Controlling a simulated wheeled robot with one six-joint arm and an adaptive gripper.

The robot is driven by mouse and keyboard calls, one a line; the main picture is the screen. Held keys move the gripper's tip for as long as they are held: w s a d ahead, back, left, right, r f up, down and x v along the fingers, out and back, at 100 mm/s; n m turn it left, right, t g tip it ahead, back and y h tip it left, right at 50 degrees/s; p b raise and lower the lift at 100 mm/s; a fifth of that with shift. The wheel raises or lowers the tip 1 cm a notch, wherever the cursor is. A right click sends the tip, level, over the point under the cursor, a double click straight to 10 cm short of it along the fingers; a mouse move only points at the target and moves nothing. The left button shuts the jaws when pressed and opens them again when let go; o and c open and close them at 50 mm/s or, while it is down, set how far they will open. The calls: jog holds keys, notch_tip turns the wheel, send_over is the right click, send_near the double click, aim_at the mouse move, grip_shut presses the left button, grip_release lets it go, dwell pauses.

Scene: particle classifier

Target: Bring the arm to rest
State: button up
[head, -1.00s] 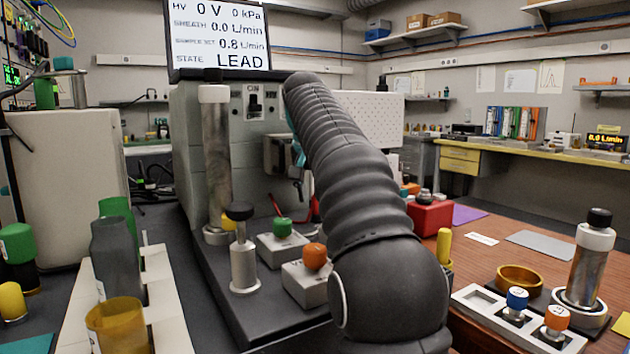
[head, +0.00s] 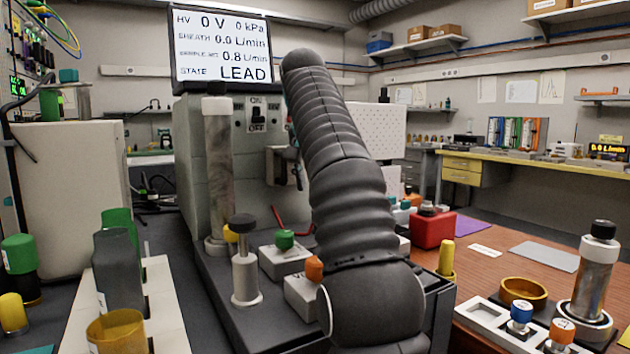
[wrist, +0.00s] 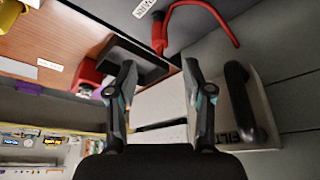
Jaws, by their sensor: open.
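My arm, in a ribbed dark sleeve, rises through the middle of the head view, leaning up and left in front of the grey instrument cabinet (head: 190,140). The arm hides most of my gripper in the head view. In the wrist view my gripper (wrist: 159,66) is open, its two fingers wide apart with nothing between them. Beyond the fingers are pale panels, and a grey box with a dark handle (wrist: 240,95) is close to the right finger. A red cable (wrist: 205,8) shows above the fingers.
Near the arm's lower part stand a green-knobbed block (head: 285,258), an orange-knobbed block (head: 300,294) and a black-capped post (head: 245,270). A red box (head: 432,230) and a yellow cylinder (head: 447,258) are to its right. A tall metal cylinder (head: 218,170) stands left.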

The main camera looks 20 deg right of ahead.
jog(key=s+d+f+n+g+h+p, duration=0.1)
jog(key=s+d+g+h+p, duration=0.15)
jog(key=s, duration=1.35)
jog(key=s+d+g+h+p, duration=0.1)
jog(key=s+d+p, duration=0.15)
jog(key=s, duration=1.35)
jog(key=a+f+n+t+y+b, duration=0.1)
jog(key=a+f, duration=0.3)
jog(key=f, duration=0.5)
jog(key=a+f+n+t+y+b, duration=0.2)
jog(key=a+f+n+y, duration=0.1)
jog(key=f, duration=0.7)
jog(key=s+a+f+n+t+y+b, duration=0.1)
jog(key=a+f, duration=0.4)
jog(key=f, duration=0.5)
jog(key=shift+a+n+t+y, duration=0.4)
jog(key=shift+t+y, duration=0.05)
jog(key=shift+t, duration=0.3)
